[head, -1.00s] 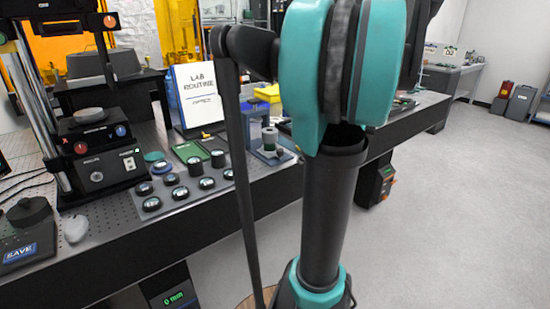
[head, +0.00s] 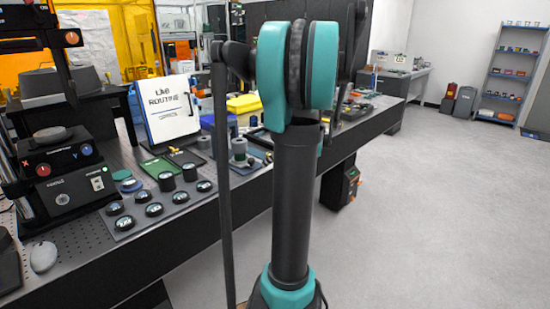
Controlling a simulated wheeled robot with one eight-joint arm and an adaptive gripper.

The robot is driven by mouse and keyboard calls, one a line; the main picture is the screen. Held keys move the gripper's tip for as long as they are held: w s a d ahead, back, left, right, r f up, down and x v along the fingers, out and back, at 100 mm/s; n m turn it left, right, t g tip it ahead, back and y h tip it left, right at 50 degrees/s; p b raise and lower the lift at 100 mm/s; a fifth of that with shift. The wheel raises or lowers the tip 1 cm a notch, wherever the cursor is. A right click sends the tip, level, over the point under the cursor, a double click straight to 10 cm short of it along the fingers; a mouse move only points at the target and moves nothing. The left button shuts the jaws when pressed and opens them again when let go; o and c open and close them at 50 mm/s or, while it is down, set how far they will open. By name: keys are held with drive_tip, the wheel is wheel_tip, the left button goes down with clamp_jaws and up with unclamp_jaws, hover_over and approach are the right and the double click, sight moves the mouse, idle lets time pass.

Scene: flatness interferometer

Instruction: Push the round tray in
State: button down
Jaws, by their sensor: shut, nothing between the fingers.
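A black interferometer stand (head: 60,190) is at the left of the head view, on the perforated bench. A small round grey disc (head: 52,133) rests on top of its knobbed stage; I cannot tell whether this is the round tray or how far out it sits. The left edge of the picture cuts off part of the instrument. My teal and black arm fills the middle of the view, in front of the bench. My gripper is not in view.
A grey pad with several round dark-rimmed parts (head: 150,212) lies on the bench (head: 75,258). A LAB ROUTINE sign (head: 168,110) stands behind. A grey mouse (head: 40,257) is near the front edge. The floor (head: 430,220) at right is clear; a shelf (head: 514,75) stands beyond.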

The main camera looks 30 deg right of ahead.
sight(246, 148)
drive_tip(key=shift+w+a, duration=0.45)
drive_tip(key=shift+w, duration=0.35)
drive_tip(key=shift+w+a, duration=0.45)
drive_tip(key=shift+w, duration=0.35)
drive_tip(key=shift+w, duration=0.15)
drive_tip(key=w+a, duration=0.1)
drive_tip(key=w, duration=0.2)
drive_tip(key=w+a, duration=0.1)
drive_tip(key=w, duration=0.2)
drive_tip(key=w+a, duration=0.1)
drive_tip(key=w, duration=0.2)
drive_tip(key=shift+w+a+r, duration=0.1)
drive_tip(key=shift+w+a, duration=0.15)
